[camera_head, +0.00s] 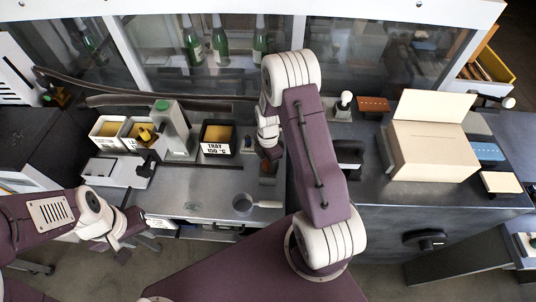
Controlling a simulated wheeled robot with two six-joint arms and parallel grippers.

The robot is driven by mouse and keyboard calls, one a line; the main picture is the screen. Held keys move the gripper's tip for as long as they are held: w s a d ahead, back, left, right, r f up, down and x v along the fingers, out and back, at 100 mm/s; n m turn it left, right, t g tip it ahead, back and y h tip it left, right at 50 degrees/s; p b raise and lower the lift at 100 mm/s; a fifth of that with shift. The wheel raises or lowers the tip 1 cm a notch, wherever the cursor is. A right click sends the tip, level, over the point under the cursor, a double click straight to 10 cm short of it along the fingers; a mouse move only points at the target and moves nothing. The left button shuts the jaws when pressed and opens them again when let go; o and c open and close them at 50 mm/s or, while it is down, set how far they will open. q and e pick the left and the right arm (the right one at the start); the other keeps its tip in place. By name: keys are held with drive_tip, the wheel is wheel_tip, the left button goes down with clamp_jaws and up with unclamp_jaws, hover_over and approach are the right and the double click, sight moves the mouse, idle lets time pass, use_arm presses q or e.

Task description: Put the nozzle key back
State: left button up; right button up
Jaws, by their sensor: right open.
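I cannot make out the nozzle key for certain. My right gripper (270,153) points down over the bench, just right of the black tray; it is open, and its arm hides part of the bench behind it. A small dark upright piece with a blue top (248,143) stands between that tray and my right gripper. A small brownish block (268,170) lies just below the gripper; I cannot tell what it is. My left gripper (128,236) is low at the left, in front of the bench's front edge, away from the objects; its jaw state is unclear.
An open cardboard box (433,150) stands right. Bottles are behind glass.

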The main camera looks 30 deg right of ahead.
wheel_tip(320, 180, up, 11)
drive_tip(key=b, duration=0.2)
drive_tip(key=s+a+m, duration=0.3)
drive_tip(key=s+m, duration=0.3)
drive_tip(key=m, duration=0.3)
drive_tip(key=s+a+r+m+t, duration=0.1)
drive_tip(key=s+a+m, duration=0.3)
drive_tip(key=m, duration=0.6)
drive_tip(key=s, duration=0.2)
drive_tip(key=shift+s+a+r, duration=0.25)
drive_tip(key=shift+s, duration=0.15)
wheel_tip(320, 180, down, 6)
drive_tip(key=b, duration=0.5)
drive_tip(key=shift+r, duration=0.2)
